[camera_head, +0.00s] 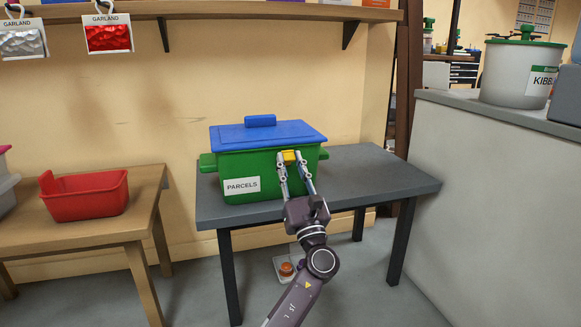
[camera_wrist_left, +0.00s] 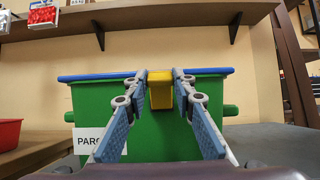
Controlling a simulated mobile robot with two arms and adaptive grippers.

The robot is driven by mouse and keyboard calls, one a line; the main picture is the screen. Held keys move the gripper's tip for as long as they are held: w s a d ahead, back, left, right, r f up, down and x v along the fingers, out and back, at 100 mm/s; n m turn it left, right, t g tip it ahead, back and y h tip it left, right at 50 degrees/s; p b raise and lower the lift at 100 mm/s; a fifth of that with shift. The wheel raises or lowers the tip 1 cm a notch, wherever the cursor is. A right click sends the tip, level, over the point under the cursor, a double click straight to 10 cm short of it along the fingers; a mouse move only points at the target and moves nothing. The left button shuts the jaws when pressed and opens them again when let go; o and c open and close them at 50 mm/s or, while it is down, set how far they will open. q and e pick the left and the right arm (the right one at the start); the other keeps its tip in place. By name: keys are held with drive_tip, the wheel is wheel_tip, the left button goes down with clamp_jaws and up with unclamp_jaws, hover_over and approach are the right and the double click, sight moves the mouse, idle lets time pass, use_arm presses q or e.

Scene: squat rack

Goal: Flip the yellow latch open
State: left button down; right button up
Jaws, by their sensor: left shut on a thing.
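The yellow latch (camera_head: 289,156) is on the front of a green box (camera_head: 240,168) labelled "PARCELS", just below its blue lid (camera_head: 268,135). The lid lies shut on the box. The box stands on a dark grey table (camera_head: 375,178). My left gripper (camera_head: 296,160) reaches up to the box front with its fingers on both sides of the latch, shut on it. In the left wrist view the latch (camera_wrist_left: 160,92) shows between the fingertips (camera_wrist_left: 160,80), hanging down from the lid edge. My right gripper is in neither view.
A red bin (camera_head: 85,197) sits on a wooden table (camera_head: 95,228) at left. A shelf (camera_head: 200,10) with hanging garland packs (camera_head: 108,35) runs above. A grey counter (camera_head: 490,180) with a lidded pot (camera_head: 515,75) stands at right. An orange button (camera_head: 286,268) is on the floor.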

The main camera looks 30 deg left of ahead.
use_arm(q)
drive_tip(key=c, duration=1.6)
unclamp_jaws()
drive_tip(key=v, duration=1.2)
